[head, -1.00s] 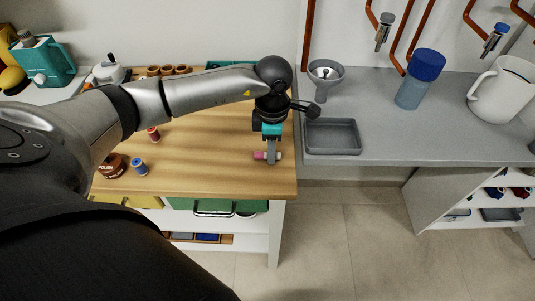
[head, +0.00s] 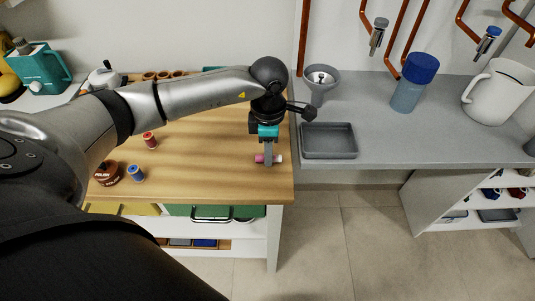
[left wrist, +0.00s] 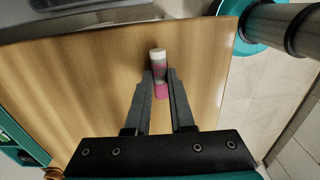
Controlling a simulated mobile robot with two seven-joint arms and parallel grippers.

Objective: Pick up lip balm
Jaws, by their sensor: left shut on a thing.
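The lip balm (head: 259,159) is a small pink tube with a whitish end, near the right edge of the wooden table top. In the left wrist view the lip balm (left wrist: 158,62) sits between the two dark fingers, its pale end past the fingertips. My left gripper (head: 268,161) points down and is shut on the lip balm, hiding its middle in the head view. The left gripper also shows in the left wrist view (left wrist: 160,80). The tube is at or just above the table; I cannot tell which. My right gripper is in neither view.
A grey tray (head: 329,141), a funnel (head: 322,77) and a blue-lidded bottle (head: 413,84) stand on the grey counter to the right. Red (head: 150,140) and blue (head: 136,173) spools and a brown polish tin (head: 107,174) stand on the table's left part.

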